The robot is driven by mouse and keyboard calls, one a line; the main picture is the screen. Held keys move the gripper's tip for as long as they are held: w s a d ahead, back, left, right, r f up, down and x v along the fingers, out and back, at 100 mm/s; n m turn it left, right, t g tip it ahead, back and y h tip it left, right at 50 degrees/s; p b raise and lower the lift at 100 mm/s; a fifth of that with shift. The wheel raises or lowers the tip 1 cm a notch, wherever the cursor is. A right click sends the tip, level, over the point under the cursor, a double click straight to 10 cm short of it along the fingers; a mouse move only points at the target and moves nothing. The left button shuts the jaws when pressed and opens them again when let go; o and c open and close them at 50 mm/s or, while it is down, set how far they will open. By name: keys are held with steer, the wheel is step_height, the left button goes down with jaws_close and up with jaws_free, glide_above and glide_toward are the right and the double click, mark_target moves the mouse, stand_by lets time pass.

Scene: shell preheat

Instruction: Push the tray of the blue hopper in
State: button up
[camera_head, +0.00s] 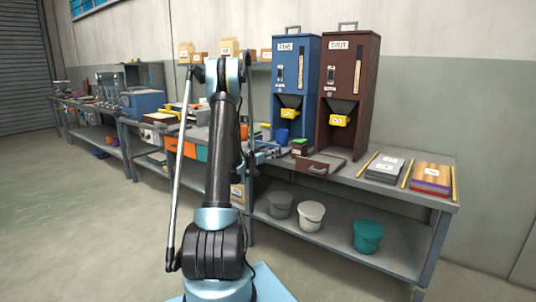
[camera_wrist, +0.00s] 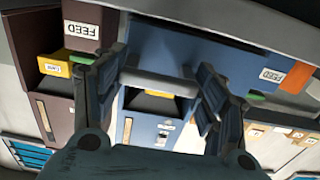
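The blue hopper (camera_head: 313,75) stands upright at the back of the bench, with a yellow chute piece on its front. Its blue tray (camera_wrist: 200,47) sticks out at the front and fills the upper middle of the wrist view, with a FEED label. A grey bar handle (camera_wrist: 158,81) shows on the tray's front. My gripper (camera_wrist: 158,92) is open, with one finger at each end of the handle; whether they touch it I cannot tell.
The brown hopper (camera_head: 346,85) stands close to the right of the blue one, its brown tray (camera_head: 318,166) in front. A small dark box (camera_head: 299,147) stands near the trays. Books, yellow strips and a striped block (camera_head: 431,178) lie at the right. Buckets stand on the lower shelf.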

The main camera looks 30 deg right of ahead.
mark_target(282, 149)
steer(key=c, duration=0.8)
steer(key=shift+o, duration=0.2)
steer(key=x, duration=1.3)
steer(key=shift+w+d+r, duration=0.1)
steer(key=shift+w+d, duration=0.1)
steer(key=shift+w, duration=0.1)
steer(key=o, duration=1.5)
steer(key=shift+s, duration=0.1)
steer(key=v, duration=1.2)
